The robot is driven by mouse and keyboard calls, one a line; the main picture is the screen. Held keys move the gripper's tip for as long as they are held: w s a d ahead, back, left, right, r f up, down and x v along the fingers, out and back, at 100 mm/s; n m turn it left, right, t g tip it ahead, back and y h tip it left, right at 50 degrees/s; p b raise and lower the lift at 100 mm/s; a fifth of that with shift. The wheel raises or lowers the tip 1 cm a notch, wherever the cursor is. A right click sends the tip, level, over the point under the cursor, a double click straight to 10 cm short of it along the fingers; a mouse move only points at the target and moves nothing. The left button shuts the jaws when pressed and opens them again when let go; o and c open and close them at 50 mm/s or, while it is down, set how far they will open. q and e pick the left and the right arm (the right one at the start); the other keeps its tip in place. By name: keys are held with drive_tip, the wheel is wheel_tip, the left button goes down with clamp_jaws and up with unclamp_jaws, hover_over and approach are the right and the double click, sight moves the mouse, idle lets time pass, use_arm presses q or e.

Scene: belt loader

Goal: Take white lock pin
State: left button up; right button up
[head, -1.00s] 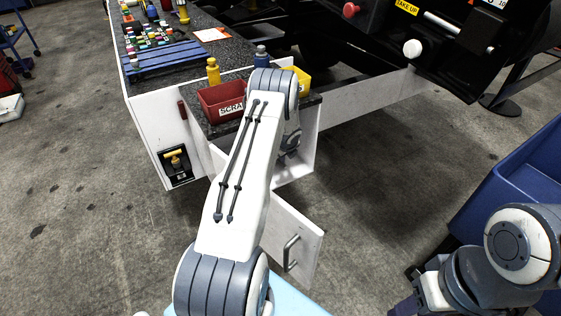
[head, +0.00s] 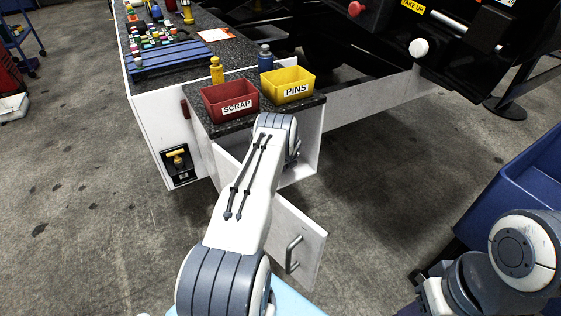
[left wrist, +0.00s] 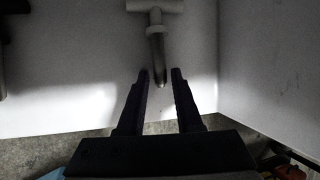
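A white lock pin (left wrist: 156,35) with a T-shaped head and a grey shaft shows at the top of the left wrist view, against a pale panel. My left gripper (left wrist: 161,74) is open and empty. Its two dark fingertips lie either side of the shaft's lower end in the picture, apart from it; the depth between them is unclear. In the head view my left arm reaches into the open white cabinet under the counter, and its fingers are hidden there. The pin is not visible in the head view. My right gripper is out of view.
A red SCRAP bin (head: 229,102) and a yellow PINS bin (head: 287,86) stand on the counter above. The open cabinet door (head: 297,243) with a handle stands close to my arm. A dark object (left wrist: 3,50) is at the left wrist view's edge. A blue cart (head: 525,185) stands at right.

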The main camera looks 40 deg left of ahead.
use_arm(q)
clamp_jaws()
drive_tip(key=shift+r, duration=0.15)
